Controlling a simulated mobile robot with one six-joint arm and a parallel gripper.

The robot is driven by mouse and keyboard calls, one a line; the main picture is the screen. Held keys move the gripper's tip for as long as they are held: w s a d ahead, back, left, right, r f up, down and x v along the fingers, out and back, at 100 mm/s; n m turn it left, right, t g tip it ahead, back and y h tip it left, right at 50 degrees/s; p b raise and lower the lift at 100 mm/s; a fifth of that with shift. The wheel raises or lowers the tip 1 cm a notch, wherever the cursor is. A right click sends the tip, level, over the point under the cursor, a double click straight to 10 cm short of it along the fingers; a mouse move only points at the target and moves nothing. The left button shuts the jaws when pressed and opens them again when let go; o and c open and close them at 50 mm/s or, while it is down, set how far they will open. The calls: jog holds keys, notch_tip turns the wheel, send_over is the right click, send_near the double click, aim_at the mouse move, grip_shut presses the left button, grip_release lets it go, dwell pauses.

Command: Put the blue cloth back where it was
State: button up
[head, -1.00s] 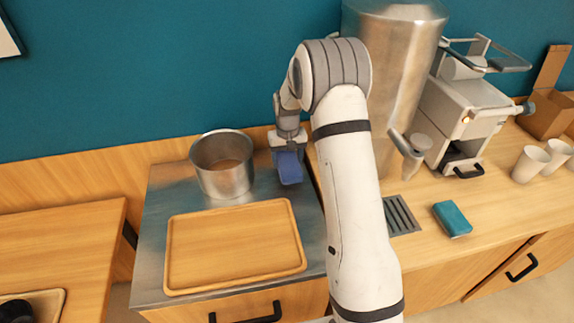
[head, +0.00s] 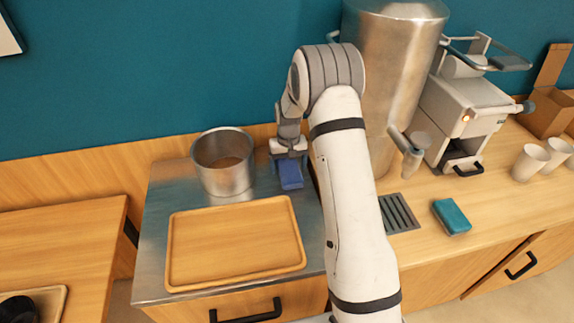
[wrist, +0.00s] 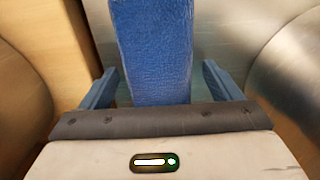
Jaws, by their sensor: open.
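The blue cloth (head: 291,174) is a folded dark-blue block on the metal counter, just right of the steel pot, in the head view. In the wrist view the cloth (wrist: 152,50) runs up the middle, between the two fingers. My gripper (head: 289,155) is right above and behind the cloth. In the wrist view my gripper (wrist: 165,88) is open, with a gap between each finger and the cloth's sides. The lower end of the cloth is hidden behind the gripper body.
A steel pot (head: 222,177) stands close on the left. A wooden tray (head: 235,243) lies in front. A tall metal dispenser (head: 392,60) stands on the right. A teal sponge-like block (head: 452,217) lies near a drain grate (head: 399,213). The steel counter (head: 160,215) has narrow free strips.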

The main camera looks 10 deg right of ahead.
aim_at(288, 166)
jog(key=shift+r, duration=0.1)
notch_tip(288, 166, up, 12)
jog(key=b, duration=0.2)
jog(key=s+r+t, duration=0.1)
jog(key=s+r, duration=1)
jog(key=s, duration=0.3)
jog(key=s+t, duration=0.2)
jog(key=s, duration=1.8)
jog(key=shift+s+a+r, duration=0.2)
jog(key=shift+r, duration=0.1)
